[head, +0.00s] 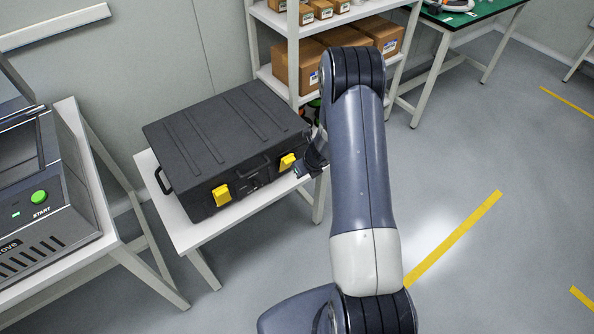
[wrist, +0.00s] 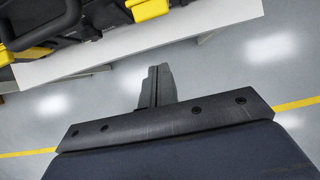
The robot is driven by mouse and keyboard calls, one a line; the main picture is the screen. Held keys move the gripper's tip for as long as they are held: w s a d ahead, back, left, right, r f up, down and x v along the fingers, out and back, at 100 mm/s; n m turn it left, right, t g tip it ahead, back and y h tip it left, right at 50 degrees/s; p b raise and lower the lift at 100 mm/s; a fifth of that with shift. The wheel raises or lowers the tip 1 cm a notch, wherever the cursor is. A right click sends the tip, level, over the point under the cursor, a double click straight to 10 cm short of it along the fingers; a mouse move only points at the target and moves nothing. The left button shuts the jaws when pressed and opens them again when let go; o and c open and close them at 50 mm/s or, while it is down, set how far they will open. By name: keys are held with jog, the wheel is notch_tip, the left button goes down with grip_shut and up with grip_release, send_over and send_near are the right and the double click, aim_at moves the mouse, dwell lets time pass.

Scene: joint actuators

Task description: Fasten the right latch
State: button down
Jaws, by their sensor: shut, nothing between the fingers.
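A closed black case (head: 215,135) lies on a white table, its front facing me. Its right latch (head: 287,162) is yellow and sits on the front, right of the handle (head: 254,168). The yellow left latch (head: 221,195) is on the other side of the handle. My gripper (head: 305,165) is just right of the right latch, partly hidden by my arm. In the wrist view my fingers (wrist: 156,85) are together and empty, over the floor in front of the table edge. A yellow latch (wrist: 150,9), seemingly the right one, shows beyond them, apart from the fingertips. Whether it is fastened I cannot tell.
The white table (head: 195,235) has a narrow bare strip before the case. A shelf with cardboard boxes (head: 380,32) stands behind. A grey machine (head: 50,190) on another table is at the left. The floor to the right is clear.

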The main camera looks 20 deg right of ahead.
jog(key=p+v, duration=0.1)
jog(key=v, duration=0.7)
jog(key=shift+w+r, duration=0.3)
jog(key=shift+r, duration=0.15)
jog(key=shift+d+f, duration=0.1)
